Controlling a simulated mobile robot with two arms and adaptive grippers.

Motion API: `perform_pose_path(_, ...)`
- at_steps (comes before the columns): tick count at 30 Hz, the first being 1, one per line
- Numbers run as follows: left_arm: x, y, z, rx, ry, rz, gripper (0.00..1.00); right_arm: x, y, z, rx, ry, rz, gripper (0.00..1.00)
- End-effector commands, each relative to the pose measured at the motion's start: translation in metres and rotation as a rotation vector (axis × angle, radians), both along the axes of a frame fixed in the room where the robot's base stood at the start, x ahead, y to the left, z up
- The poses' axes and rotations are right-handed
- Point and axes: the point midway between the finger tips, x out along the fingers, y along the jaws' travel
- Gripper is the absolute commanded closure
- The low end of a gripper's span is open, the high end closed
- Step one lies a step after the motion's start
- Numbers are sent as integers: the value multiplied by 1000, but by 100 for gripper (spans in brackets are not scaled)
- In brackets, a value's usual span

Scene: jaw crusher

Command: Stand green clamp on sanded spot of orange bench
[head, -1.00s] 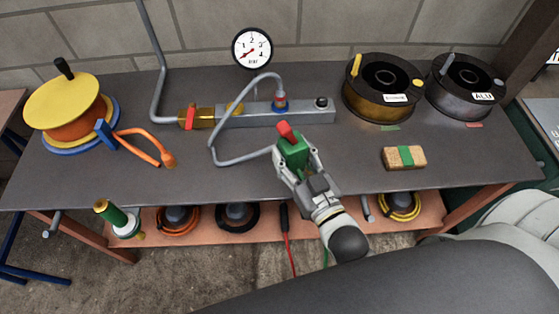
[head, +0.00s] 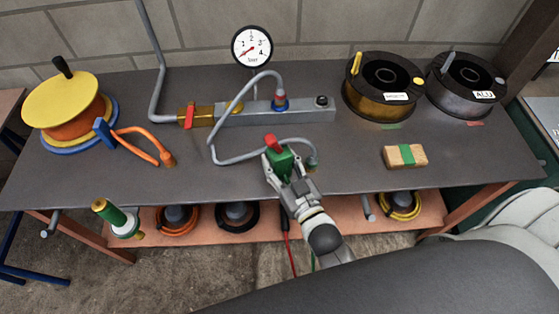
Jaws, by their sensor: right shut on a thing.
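A green clamp (head: 283,164) with a red top shows in the head view, over the middle front of the dark bench top (head: 215,178). My right gripper (head: 284,174) is shut on it and hides its lower part. I cannot tell whether the clamp touches the bench top. This bench has orange-brown legs and a lower shelf (head: 205,237). I cannot make out a sanded spot. My left gripper is not in view.
A grey hose (head: 225,160) curls just behind the clamp. A metal manifold (head: 300,112), two wire spools (head: 383,90) (head: 465,85) and a wooden block with a green band (head: 405,156) stand behind and right. A yellow-orange reel (head: 68,112) is left.

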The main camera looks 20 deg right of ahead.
Motion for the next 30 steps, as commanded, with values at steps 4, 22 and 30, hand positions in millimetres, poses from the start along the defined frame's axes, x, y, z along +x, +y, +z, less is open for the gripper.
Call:
perform_pose_path(4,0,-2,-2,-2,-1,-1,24,0,0,-3,0,1,0,54)
perform_pose_path(22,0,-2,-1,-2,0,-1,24,-5,-1,-1,0,3,0,34)
perform_pose_path(30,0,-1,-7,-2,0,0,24,-51,-6,-3,-1,6,0,34)
